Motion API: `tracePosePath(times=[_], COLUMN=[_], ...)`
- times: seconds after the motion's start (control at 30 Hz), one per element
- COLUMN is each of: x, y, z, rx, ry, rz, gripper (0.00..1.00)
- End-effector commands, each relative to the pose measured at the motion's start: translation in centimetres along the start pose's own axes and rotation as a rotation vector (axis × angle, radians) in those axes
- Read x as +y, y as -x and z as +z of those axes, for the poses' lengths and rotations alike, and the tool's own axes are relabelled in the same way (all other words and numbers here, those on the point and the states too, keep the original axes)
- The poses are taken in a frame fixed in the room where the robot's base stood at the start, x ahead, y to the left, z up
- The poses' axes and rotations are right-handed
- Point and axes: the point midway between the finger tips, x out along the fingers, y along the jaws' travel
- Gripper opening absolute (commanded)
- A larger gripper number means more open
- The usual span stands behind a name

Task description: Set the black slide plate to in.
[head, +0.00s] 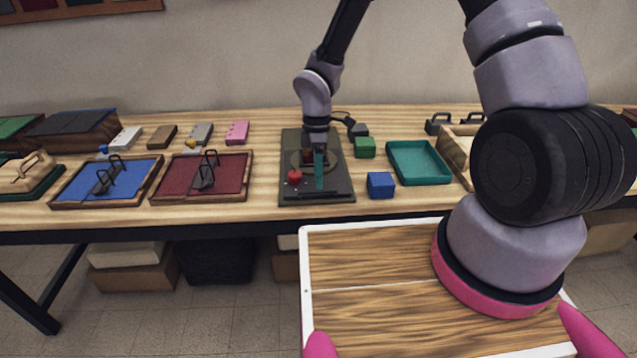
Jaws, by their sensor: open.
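A black plate (342,187) lies on the middle of the table, with a round raised part, a red knob (295,175) at its front left and a dark bar along its front edge. I take it for the black slide plate. My gripper (319,170) points down over the plate, right of the red knob. It is open; a teal upright part shows at its fingers. The wrist and fingers hide the middle of the plate, so I cannot tell the slide's setting or whether the fingers touch it.
A blue block (381,185), a green block (365,148) and a teal tray (420,163) stand right of the plate. A red framed panel (232,176) and a blue one (75,185) lie left on the wooden table (262,200). A wall stands behind.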

Motion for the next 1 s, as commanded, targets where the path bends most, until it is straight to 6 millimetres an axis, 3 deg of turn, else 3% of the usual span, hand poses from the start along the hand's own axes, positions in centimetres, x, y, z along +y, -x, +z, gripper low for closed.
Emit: tracePosePath(times=[0.2,0.5,0.53,0.63,1.0], x=[0.0,0.0,0.0,0.0,0.0], y=[-2.2,-2.4,-2.4,-2.4,-2.4], z=[0.0,0.0,0.0,0.0,0.0], rx=[0.000,0.000,0.000,0.000,0.000], ry=[0.000,-0.002,-0.002,-0.002,-0.002], rz=[-0.001,0.000,0.000,0.000,0.000], gripper=[0.45,0.45,0.41,0.03,0.00])
